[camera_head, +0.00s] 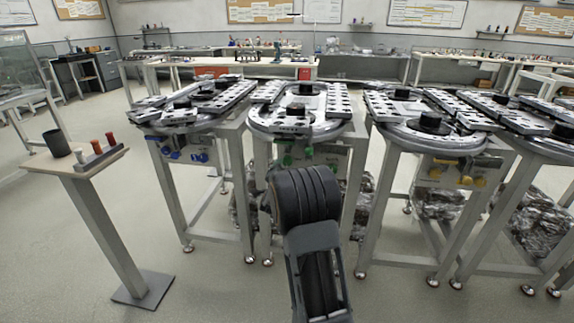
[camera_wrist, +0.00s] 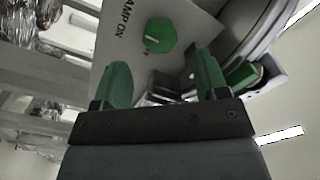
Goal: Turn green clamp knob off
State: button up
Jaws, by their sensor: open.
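The green clamp knob (camera_wrist: 161,36) is a faceted knob on a pale panel (camera_wrist: 122,22) in the wrist view. A pale mark shows on its face, and a partly cut-off label, "AMP ON", is printed beside it. My gripper (camera_wrist: 162,62) is open, with its two green-padded fingers spread below the knob in the picture. Nothing is between the fingers at their tips, and the knob appears apart from them. In the head view my arm hides the gripper and part of the second table's panel, where small green parts (camera_head: 286,160) show.
Another green part (camera_wrist: 243,75) is close to the right finger in the wrist view. Ring tracks (camera_head: 300,125) stand on metal-legged tables in a row. Neighbouring tables carry blue knobs (camera_head: 200,157) and yellow knobs (camera_head: 465,180). A small stand (camera_head: 75,168) is at left; the floor before it is clear.

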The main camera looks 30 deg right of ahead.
aim_at(287, 162)
jog(key=shift+x, duration=3.1)
jog(key=shift+c, duration=0.5)
jog(key=c, duration=0.8)
